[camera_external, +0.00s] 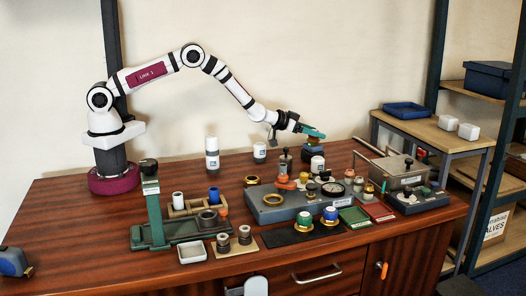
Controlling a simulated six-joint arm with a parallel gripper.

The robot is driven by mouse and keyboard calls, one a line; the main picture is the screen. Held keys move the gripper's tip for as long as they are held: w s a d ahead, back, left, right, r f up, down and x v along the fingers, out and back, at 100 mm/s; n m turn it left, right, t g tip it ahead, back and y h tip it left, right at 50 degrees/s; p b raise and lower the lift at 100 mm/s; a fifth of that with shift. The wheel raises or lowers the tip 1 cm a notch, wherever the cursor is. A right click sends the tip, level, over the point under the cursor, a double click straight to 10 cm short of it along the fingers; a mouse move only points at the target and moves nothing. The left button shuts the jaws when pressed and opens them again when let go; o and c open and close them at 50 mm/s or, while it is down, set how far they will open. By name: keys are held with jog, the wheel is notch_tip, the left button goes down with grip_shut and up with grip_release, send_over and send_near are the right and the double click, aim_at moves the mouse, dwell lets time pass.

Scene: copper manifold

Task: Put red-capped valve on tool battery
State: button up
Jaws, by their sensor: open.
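My gripper (313,133) is at the end of the arm, over the back of the workbench, right of centre. It is open, with green fingers close above a dark, blue-banded block (312,149). This block may be the tool battery, but it is too small to be sure. I cannot tell whether the fingers touch it. Several small fittings stand on the grey manifold plate in front. An orange-red piece (283,178) is among them; I cannot tell whether it belongs to the red-capped valve.
A metal box (392,170) with a long handle stands at the right. White bottles stand behind.

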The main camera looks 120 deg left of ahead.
jog(key=v, duration=1.2)
jog(key=d+r+m+g+h, duration=0.1)
jog(key=d+r+m+h, duration=0.2)
jog(key=d, duration=0.6)
jog(key=d+r+m+h, duration=0.2)
jog(key=d, duration=0.7)
jog(key=s+d+r+m+g+h, duration=0.2)
jog(key=s+d+m, duration=0.1)
jog(key=s+d, duration=0.5)
jog(key=s+d+r+m+g, duration=0.1)
jog(key=s+d+m+g, duration=0.2)
jog(key=s, duration=0.8)
jog(key=s+d+r+m+g, duration=0.1)
jog(key=s+d+m+g, duration=0.2)
jog(key=s+d, duration=0.3)
jog(key=s, duration=0.5)
jog(key=shift+s+d+m+g+h, duration=0.15)
jog(key=shift+d+m+g+h, duration=0.05)
jog(key=shift+m+g+h, duration=0.1)
